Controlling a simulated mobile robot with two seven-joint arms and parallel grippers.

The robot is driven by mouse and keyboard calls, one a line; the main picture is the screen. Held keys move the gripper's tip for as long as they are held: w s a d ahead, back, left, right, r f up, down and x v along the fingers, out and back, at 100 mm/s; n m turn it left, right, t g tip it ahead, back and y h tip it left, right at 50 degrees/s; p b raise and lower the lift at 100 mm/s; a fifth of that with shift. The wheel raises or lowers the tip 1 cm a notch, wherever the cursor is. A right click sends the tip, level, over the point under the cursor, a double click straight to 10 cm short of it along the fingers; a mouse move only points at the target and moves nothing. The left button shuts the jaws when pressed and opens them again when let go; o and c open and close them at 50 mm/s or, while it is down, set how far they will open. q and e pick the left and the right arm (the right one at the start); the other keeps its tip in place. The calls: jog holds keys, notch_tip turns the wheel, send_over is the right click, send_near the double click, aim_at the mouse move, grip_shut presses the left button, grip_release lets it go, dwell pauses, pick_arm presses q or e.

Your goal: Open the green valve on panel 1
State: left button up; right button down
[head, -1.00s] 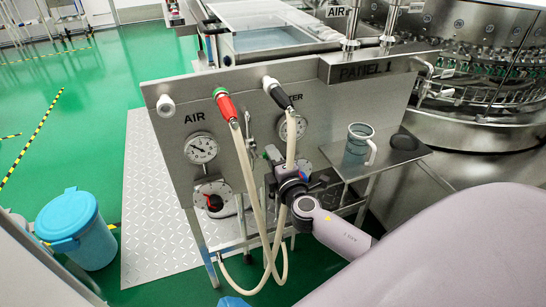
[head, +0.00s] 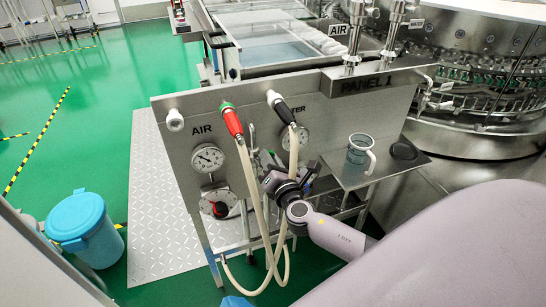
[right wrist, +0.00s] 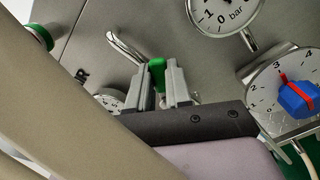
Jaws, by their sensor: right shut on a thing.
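Panel 1 is the grey metal panel (head: 235,165) in the head view, with its name on the upper right. The green valve (right wrist: 157,75) shows in the right wrist view as a small green handle between my right gripper's fingers (right wrist: 162,85). My right gripper is shut on this handle. My left gripper is not in view.
Pale hoses with a red connector (head: 231,121) and a black connector (head: 282,108) hang before the panel, close to my right arm. Gauges (head: 207,158) and a blue knob (right wrist: 298,98) are on it. A mug (head: 359,149) stands on the side shelf (head: 385,165).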

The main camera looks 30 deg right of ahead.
jog(key=shift+w+a+r+n+p, duration=0.15)
jog(key=shift+a+n+p, duration=0.25)
jog(key=shift+n, duration=0.8)
jog(key=shift+w+a+r+n+p, duration=0.1)
jog(key=shift+a+n+p, duration=0.35)
jog(key=shift+n, duration=0.75)
jog(key=shift+w+a+r+n+p, duration=0.15)
jog(key=shift+a+n+p, duration=0.25)
jog(key=shift+n, duration=0.8)
jog(key=shift+s, duration=0.1)
jog(key=c, duration=1)
grip_release()
jog(key=shift+c, duration=0.2)
jog(key=v, duration=0.7)
